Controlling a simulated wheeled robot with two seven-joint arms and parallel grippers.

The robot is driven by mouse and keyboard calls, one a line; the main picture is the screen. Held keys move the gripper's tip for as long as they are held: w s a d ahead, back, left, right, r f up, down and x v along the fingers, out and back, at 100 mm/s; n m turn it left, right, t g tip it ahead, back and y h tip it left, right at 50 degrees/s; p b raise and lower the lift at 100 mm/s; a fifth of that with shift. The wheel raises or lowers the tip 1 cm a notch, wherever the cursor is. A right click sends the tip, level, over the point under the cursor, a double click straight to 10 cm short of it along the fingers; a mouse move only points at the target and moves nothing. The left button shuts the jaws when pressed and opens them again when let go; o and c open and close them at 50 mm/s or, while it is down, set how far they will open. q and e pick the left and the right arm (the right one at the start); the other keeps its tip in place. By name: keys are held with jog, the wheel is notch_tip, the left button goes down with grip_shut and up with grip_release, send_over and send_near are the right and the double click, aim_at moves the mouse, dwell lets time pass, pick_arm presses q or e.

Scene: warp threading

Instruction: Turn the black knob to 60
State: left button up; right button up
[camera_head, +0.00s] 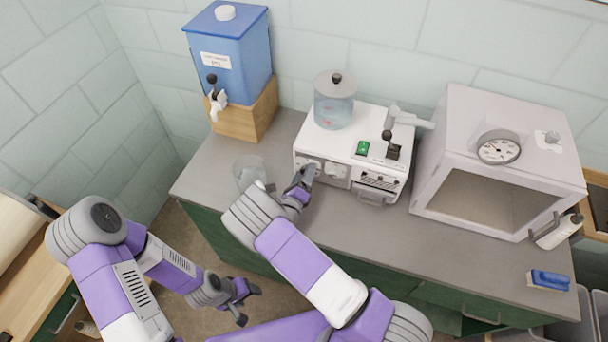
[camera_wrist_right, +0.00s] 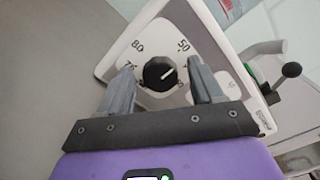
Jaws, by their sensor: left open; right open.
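The black knob (camera_wrist_right: 159,73) sits on a white dial plate on the front of the white machine (camera_head: 338,142). In the right wrist view, 80 and 50 are readable on the dial; other marks are partly covered by my fingers. The knob's white pointer line points up and right, a little below the 50. My right gripper (camera_wrist_right: 161,66) is open, one finger on each side of the knob; I cannot tell whether they touch it. In the head view my right gripper (camera_head: 304,178) is at the machine's front and hides the knob. My left gripper (camera_head: 248,305) is open and empty, low over the floor.
A clear beaker (camera_head: 249,170) stands left of my right gripper. A blue tank (camera_head: 232,55) on a wooden block is behind it. A white chamber with a gauge (camera_head: 498,147) stands right of the machine. The counter front (camera_head: 440,235) is clear; a blue brush (camera_head: 549,279) lies at its right end.

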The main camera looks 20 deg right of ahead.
jog(key=c, duration=1.1)
jog(key=shift+o, duration=0.2)
jog(key=shift+m, duration=0.4)
jog(key=m+b, duration=0.1)
jog(key=m, duration=0.2)
jog(key=shift+m, duration=0.4)
jog(key=m+b, duration=0.1)
jog(key=m, duration=0.3)
jog(key=shift+f+m+b, duration=0.1)
jog(key=shift+m+b, duration=0.2)
jog(key=shift+b, duration=0.05)
jog(key=m+b, duration=0.2)
jog(key=m, duration=0.2)
jog(key=shift+m+b, duration=1.4)
jog(key=shift+m, duration=0.8)
jog(key=shift+s, duration=0.1)
